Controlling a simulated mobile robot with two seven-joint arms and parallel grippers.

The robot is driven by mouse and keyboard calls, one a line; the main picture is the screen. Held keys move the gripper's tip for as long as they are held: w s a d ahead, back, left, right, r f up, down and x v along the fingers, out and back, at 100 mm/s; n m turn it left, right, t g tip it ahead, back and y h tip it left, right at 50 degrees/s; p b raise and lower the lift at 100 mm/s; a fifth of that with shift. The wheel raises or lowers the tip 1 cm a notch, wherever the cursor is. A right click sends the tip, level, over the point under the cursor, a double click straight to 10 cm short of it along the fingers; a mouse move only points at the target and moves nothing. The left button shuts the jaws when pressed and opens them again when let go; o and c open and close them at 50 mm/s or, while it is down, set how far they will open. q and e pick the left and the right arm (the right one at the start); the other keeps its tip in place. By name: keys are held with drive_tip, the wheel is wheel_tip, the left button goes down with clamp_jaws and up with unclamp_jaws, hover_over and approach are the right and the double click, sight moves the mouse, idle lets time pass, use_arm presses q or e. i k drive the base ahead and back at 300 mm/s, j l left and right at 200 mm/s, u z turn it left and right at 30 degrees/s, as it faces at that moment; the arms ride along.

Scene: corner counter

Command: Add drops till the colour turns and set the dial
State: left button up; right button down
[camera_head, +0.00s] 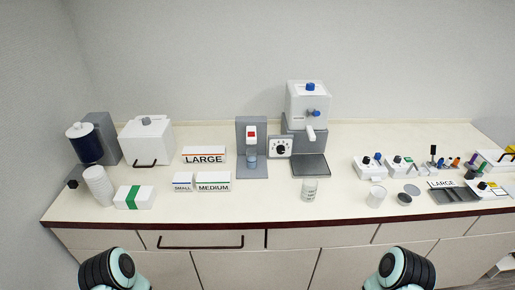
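A white dial plate with a black knob (280,148) stands between two devices at the back of the counter. To its left is a grey stand (258,125) with a red-marked part (251,134) and a small bluish clear vessel (251,157) below it. To its right is a white dispenser (306,100) with blue knobs and a white spout above a grey base (310,167). A pale cup with markings (309,190) stands in front of that base. The vessel's contents are too small to tell. Only mint and black parts of my arms show at the bottom edge; neither gripper is in view.
Left are a dark blue canister (86,145), stacked cups (98,185), a white lidded box (146,140) and boxes labelled LARGE (204,155), SMALL (182,183) and MEDIUM (213,182). Right are a white cup (376,197), small bottles and a dark tray (455,194).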

sight(281, 149)
drive_tip(key=u, duration=0.6)
drive_tip(key=l+u, duration=0.9)
drive_tip(key=i+l, duration=0.05)
drive_tip(key=l, duration=0.05)
